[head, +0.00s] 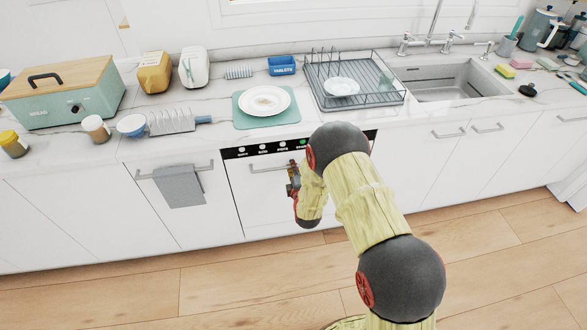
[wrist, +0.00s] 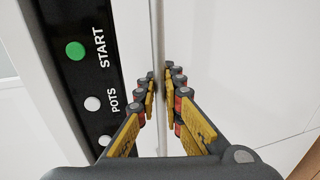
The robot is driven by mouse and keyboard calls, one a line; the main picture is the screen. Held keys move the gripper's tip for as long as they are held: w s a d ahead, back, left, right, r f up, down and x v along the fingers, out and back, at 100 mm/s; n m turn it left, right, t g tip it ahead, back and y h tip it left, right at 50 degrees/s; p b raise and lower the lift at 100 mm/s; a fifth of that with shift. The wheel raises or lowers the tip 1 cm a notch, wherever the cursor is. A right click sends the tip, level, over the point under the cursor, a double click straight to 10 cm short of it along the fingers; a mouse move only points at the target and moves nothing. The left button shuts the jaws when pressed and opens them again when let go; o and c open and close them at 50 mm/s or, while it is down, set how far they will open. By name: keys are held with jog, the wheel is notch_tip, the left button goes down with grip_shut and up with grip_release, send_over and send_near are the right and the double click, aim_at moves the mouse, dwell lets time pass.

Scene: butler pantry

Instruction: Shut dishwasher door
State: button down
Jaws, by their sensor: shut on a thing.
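The dishwasher door (head: 262,205) is a white front below the counter. It stands upright and looks about level with the cabinet fronts; I cannot tell whether it is fully latched. A black control strip (head: 232,153) with round buttons runs along its top, and the strip also shows in the wrist view (wrist: 85,75). A metal bar handle (head: 262,168) crosses the upper door. My gripper (head: 293,180) is at this handle, partly hidden by my arm. In the wrist view, my gripper (wrist: 163,78) has its fingers closed around the handle (wrist: 157,35).
A grey towel (head: 179,186) hangs on the cabinet handle to the left. On the counter above are a plate stack (head: 265,101) on a green mat, a dish rack (head: 368,98) and a sink (head: 450,82). The wooden floor (head: 150,300) in front is clear.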

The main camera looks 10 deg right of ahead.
jog(key=shift+w+r, duration=0.2)
jog(key=c, duration=2.2)
grip_release()
jog(key=shift+w+f, duration=0.1)
jog(key=shift+w, duration=0.05)
jog(key=shift+c, duration=0.2)
jog(key=shift+o, duration=1.2)
jog(key=shift+o, duration=0.2)
jog(key=v, duration=1.2)
jog(key=shift+f, duration=0.1)
